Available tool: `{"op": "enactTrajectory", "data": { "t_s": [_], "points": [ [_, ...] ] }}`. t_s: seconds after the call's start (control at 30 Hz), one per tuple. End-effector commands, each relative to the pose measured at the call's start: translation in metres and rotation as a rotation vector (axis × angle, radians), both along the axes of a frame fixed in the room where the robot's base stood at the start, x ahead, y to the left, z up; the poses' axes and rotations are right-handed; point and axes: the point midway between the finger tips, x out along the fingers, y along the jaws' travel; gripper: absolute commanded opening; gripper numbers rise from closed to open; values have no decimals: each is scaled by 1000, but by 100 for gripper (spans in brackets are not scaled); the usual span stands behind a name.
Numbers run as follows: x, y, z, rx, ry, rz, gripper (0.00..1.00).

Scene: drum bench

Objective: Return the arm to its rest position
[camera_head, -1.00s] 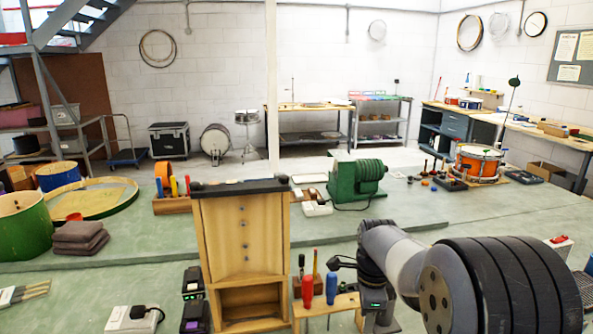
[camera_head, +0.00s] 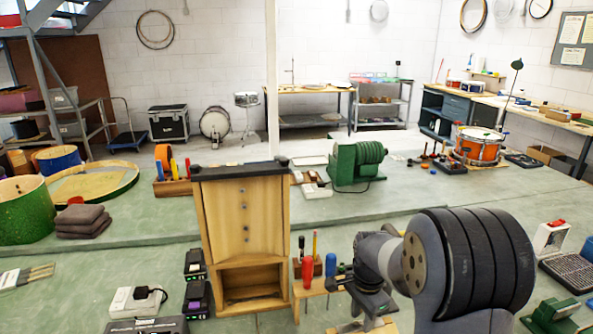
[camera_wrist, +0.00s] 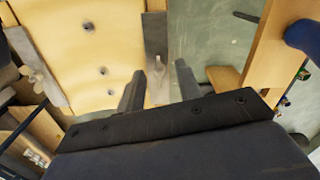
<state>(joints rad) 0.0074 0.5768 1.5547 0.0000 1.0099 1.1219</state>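My arm reaches in from the lower right of the head view. My gripper (camera_head: 362,308) is low there, right of the wooden cabinet (camera_head: 243,222) and in front of the small tool stand. Its fingers are hard to make out in that view. In the wrist view my gripper (camera_wrist: 166,75) has its two dark fingers spread apart, with nothing visibly held between them. A light wooden panel with several dark knobs (camera_wrist: 103,71) lies beyond the fingers, with a grey metal strip (camera_wrist: 155,35) beside it.
The tool stand (camera_head: 311,288) holds red and blue handled tools close to my gripper. Battery packs (camera_head: 196,298) stand left of the cabinet. A green machine (camera_head: 355,165) and an orange drum (camera_head: 478,146) are farther back. Open green surface (camera_head: 420,205) lies behind my arm.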

Motion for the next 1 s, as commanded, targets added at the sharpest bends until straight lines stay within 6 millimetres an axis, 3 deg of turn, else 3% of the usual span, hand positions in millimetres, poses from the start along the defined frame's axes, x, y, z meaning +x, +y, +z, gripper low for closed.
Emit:
{"op": "enactTrajectory", "data": {
  "t_s": [1.0],
  "points": [
    [0, 1, 0, 0, 1, 835, 34]
  ]
}}
